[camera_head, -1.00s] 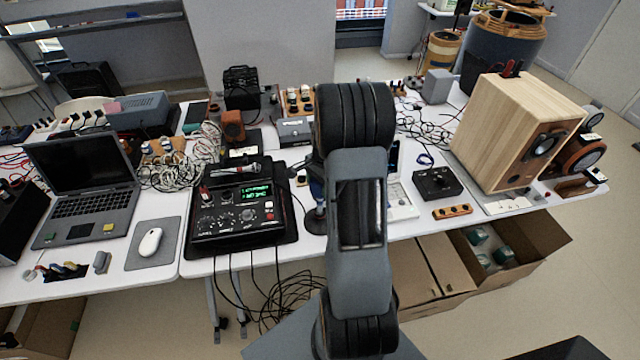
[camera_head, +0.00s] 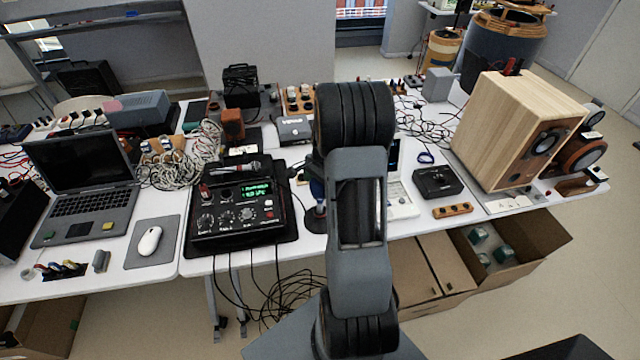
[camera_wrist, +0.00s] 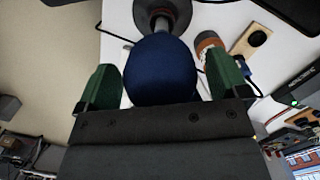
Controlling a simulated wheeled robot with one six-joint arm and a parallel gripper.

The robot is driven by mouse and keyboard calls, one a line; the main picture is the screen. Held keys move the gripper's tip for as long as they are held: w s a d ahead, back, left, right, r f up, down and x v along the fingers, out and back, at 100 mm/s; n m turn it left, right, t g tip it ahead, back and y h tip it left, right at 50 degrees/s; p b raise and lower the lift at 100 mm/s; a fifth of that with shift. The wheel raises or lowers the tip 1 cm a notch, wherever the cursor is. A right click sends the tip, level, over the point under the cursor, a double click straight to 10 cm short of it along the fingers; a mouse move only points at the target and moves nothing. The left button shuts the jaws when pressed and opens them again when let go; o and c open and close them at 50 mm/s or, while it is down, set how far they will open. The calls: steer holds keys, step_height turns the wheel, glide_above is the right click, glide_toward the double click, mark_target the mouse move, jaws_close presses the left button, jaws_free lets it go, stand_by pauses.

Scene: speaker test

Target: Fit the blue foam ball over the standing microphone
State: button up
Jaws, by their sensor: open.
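The blue foam ball (camera_wrist: 160,70) is large in the middle of the wrist view, between the two green fingers of my gripper (camera_wrist: 165,84). The gripper is open, with a finger on each side of the ball and a narrow gap showing. Beyond the ball, the microphone stand's round dark base (camera_wrist: 178,14) and grey post show in line with it. The microphone itself is hidden, so how far the ball sits over it cannot be told. In the head view, my arm hides the gripper and most of the stand; a blue patch (camera_head: 317,188) shows beside it.
A black mixer box (camera_head: 240,215) with a lit display stands left of the stand. A small black box (camera_head: 437,182) and a wooden speaker (camera_head: 515,130) are to the right. Cables hang at the table's front edge.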

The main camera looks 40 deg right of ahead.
steer(key=shift+r, duration=0.1)
steer(key=r+n, duration=0.1)
steer(key=r, duration=0.2)
steer(key=d+r+n, duration=0.1)
steer(key=r, duration=0.3)
steer(key=s+r+n+b, duration=0.1)
steer(key=r, duration=0.3)
steer(key=shift+d+r, duration=0.15)
steer(key=shift+r, duration=0.1)
steer(key=s+a+r+n+t, duration=0.1)
steer(key=s+a+n, duration=0.2)
steer(key=a, duration=0.4)
steer(key=s+a+r+n+t+h, duration=0.1)
steer(key=s+a+r+n+t, duration=0.1)
steer(key=s+a+n, duration=0.2)
steer(key=s+a+r+n+t, duration=0.1)
steer(key=s+a+r+n, duration=0.1)
steer(key=s+a+n, duration=0.2)
steer(key=a+n, duration=0.3)
steer(key=a, duration=0.4)
steer(key=shift+s+r+t, duration=0.15)
steer(key=shift+r+t, duration=0.1)
steer(key=shift+t, duration=0.05)
steer(key=shift+d, duration=0.1)
stand_by(0.4)
